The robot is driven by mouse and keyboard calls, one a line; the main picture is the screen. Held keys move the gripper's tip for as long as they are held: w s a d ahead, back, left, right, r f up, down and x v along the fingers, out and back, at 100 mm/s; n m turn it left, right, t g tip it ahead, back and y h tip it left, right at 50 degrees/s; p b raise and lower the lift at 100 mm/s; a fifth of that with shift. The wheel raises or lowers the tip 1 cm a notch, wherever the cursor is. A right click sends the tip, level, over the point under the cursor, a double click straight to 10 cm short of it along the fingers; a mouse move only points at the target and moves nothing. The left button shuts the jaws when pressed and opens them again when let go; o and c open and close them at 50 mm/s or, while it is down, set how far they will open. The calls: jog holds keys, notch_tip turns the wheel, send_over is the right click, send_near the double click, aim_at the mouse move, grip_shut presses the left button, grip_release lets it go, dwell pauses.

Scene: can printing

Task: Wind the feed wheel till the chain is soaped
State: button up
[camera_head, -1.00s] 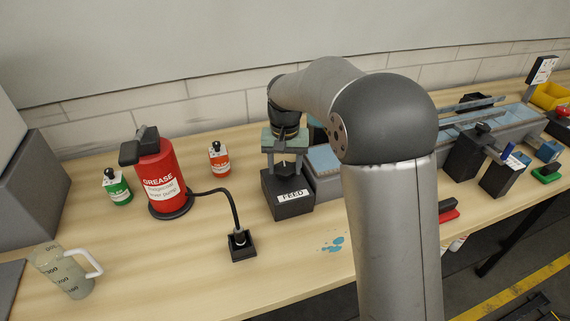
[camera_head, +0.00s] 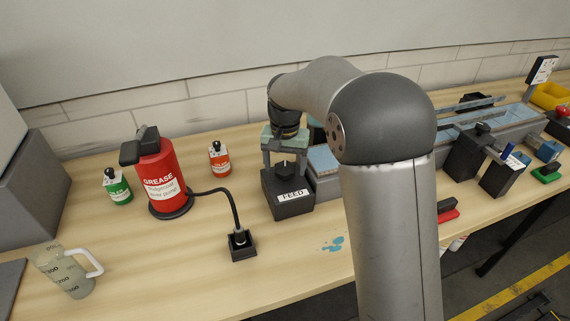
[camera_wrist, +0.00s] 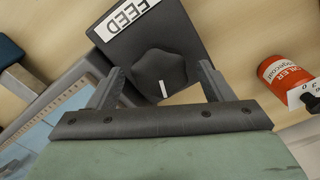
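The feed wheel is a dark, lobed knob (camera_head: 286,171) on top of the black box labelled FEED (camera_head: 291,204). In the wrist view the knob (camera_wrist: 158,68) carries a white mark pointing toward my gripper's base. My gripper (camera_head: 285,164) points down over the box. Its fingers stand open on either side of the knob, with a gap on both sides in the wrist view (camera_wrist: 160,72). A long bed with pale blue panels (camera_head: 322,158) starts right of the FEED box and runs behind my arm. I cannot make out the chain or any soap on it.
A red grease pump (camera_head: 160,178) has a black hose ending in a small black block (camera_head: 241,246). A green bottle (camera_head: 117,187), an orange bottle (camera_head: 219,160) and a measuring jug (camera_head: 66,272) stand nearby. A blue spill (camera_head: 333,244) lies on the bench.

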aim_at(285, 167)
notch_tip(285, 167, up, 17)
jog(key=shift+r, duration=0.2)
dwell(0.5)
jog(key=s+d+f, duration=0.5)
jog(key=s, duration=0.5)
jog(key=s+d+f+n, duration=0.1)
jog(key=s+d+f, duration=0.4)
jog(key=s, duration=0.5)
jog(key=s+d+f+n, duration=0.1)
jog(key=s+d+f, duration=0.4)
jog(key=s, duration=0.5)
notch_tip(285, 167, down, 2)
jog(key=shift+d+f, duration=0.1)
jog(key=shift+d, duration=0.15)
